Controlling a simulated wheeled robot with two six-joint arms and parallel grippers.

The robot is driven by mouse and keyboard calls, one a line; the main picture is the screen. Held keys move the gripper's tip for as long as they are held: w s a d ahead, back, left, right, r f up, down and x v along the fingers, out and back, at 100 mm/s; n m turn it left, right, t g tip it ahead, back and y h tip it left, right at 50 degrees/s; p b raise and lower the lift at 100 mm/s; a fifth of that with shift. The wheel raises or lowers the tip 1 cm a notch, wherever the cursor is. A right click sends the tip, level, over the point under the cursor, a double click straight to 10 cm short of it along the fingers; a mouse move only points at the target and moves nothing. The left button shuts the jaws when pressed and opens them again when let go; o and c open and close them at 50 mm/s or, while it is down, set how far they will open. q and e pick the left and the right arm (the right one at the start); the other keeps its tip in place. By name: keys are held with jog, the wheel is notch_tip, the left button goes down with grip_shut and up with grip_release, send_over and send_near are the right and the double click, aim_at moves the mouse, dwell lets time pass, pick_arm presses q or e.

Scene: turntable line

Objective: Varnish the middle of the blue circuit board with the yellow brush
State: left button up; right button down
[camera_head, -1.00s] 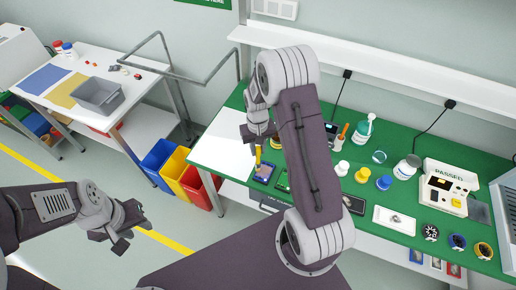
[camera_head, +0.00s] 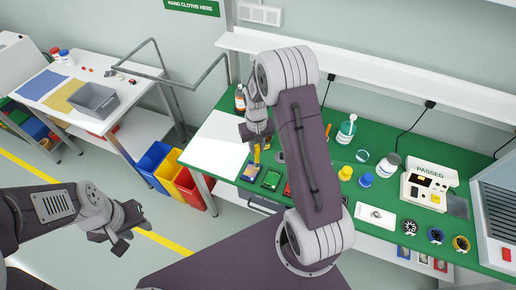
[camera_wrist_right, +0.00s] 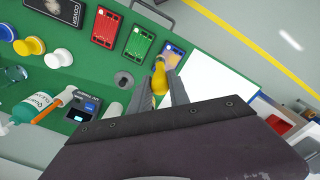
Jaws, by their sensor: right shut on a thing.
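The blue circuit board (camera_head: 249,172) lies on the green bench in front of the white sheet; it also shows in the right wrist view (camera_wrist_right: 177,49). My right gripper (camera_head: 257,140) is shut on the yellow brush (camera_head: 256,156), which points down at the board. In the right wrist view the brush (camera_wrist_right: 159,80) overlaps the board's left part; whether its tip touches is unclear. My left gripper (camera_head: 133,228) is open and empty over the floor, away from the bench.
A green board (camera_head: 271,180) lies right beside the blue one, and a red board (camera_wrist_right: 105,27) lies beyond it. A white sheet (camera_head: 222,142) covers the bench's left end. Bottles and small jars (camera_head: 366,180) stand to the right. Coloured bins (camera_head: 190,188) stand left of the bench.

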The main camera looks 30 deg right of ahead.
jog(key=shift+r+p, duration=0.3)
jog(key=shift+r, duration=0.4)
jog(key=shift+s+d+r+p, duration=0.1)
jog(key=shift+r+p, duration=0.35)
jog(key=shift+r, duration=0.1)
jog(key=shift+s+d+r+p, duration=0.1)
jog(key=shift+r+p, duration=0.35)
jog(key=shift+r, duration=0.1)
jog(key=shift+w+a+f, duration=0.1)
jog(key=shift+w+a, duration=0.05)
